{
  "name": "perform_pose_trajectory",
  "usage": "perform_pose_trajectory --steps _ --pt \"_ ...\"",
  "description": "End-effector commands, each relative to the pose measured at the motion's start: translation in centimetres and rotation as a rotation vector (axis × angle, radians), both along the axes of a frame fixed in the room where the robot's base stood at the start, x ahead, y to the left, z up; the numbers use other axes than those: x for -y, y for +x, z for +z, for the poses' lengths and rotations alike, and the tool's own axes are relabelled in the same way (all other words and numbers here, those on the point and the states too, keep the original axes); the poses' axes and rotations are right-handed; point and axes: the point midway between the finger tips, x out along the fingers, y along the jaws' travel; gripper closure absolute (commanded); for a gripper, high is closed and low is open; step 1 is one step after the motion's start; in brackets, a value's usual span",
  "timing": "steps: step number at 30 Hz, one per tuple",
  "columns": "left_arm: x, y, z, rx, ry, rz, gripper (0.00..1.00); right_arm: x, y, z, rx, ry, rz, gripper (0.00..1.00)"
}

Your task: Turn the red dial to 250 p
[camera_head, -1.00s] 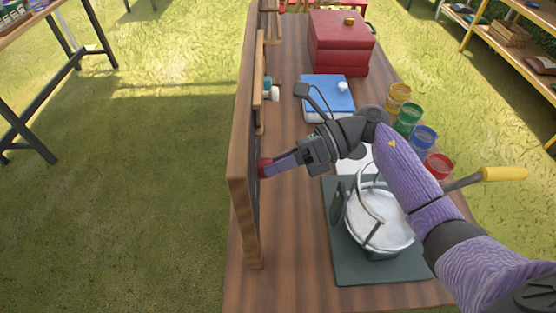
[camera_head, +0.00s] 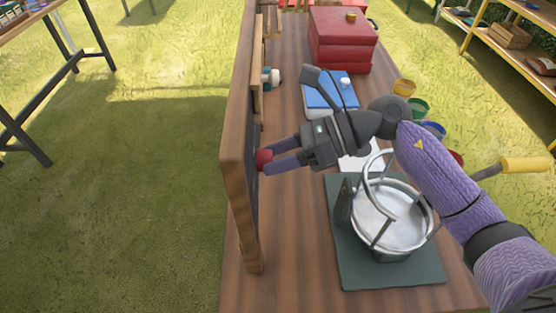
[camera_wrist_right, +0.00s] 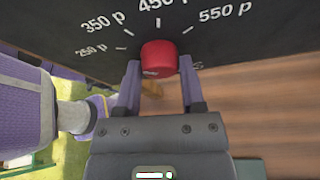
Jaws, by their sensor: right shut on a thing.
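The red dial (camera_head: 263,160) sits on the dark face of the upright wooden-framed board (camera_head: 234,175). In the right wrist view the dial (camera_wrist_right: 159,58) is below white labels: 250 p and 350 p to its left, 450 p above, 550 p to its right. I cannot tell which mark it points to. My right gripper (camera_head: 268,161) reaches it from the right. Its two purple fingers (camera_wrist_right: 158,80) are at either side of the dial, shut on it. My left gripper is not in view.
A steel pot-like vessel (camera_head: 405,233) on a dark green mat (camera_head: 350,270) stands below my right arm. Several paint jars (camera_head: 404,87), a blue-topped box (camera_head: 322,95) and a red box (camera_head: 342,45) are along the wooden table. Its front left is clear.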

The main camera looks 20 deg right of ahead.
Motion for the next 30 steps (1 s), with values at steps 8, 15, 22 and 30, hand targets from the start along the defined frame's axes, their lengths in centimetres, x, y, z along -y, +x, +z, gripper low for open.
perform_pose_trajectory --steps 8,15,22,30 --pt "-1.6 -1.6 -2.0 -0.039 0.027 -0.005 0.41 0.0 -0.1 -0.2 0.154 -0.043 -0.001 1.0" --pt "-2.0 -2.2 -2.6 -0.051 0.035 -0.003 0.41 0.0 -0.1 0.0 0.221 -0.062 -0.002 1.0" --pt "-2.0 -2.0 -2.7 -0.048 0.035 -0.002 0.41 0.0 -0.1 0.1 0.237 -0.067 -0.002 1.0" --pt "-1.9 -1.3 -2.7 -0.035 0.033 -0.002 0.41 0.0 -0.1 0.1 0.238 -0.067 -0.002 1.0"
